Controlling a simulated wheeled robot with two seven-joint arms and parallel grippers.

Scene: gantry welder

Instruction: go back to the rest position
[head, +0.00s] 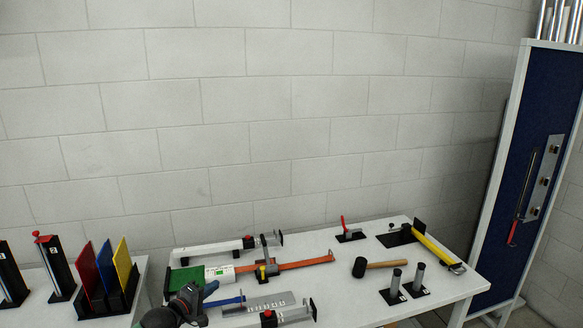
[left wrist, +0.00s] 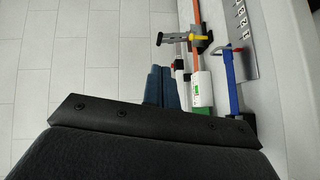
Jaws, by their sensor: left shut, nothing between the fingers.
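My left gripper (head: 209,289) comes in low at the left-front of the white table (head: 345,268) in the head view. Its two blue fingers are together and empty. They also show in the left wrist view (left wrist: 161,87), beyond the dark wrist housing, with pale floor behind them. My right gripper is in neither view.
Several clamps and an orange bar (head: 305,262) lie on the table. Coloured plates (head: 105,266) stand in a rack at left. A blue panel (head: 525,120) stands at far right.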

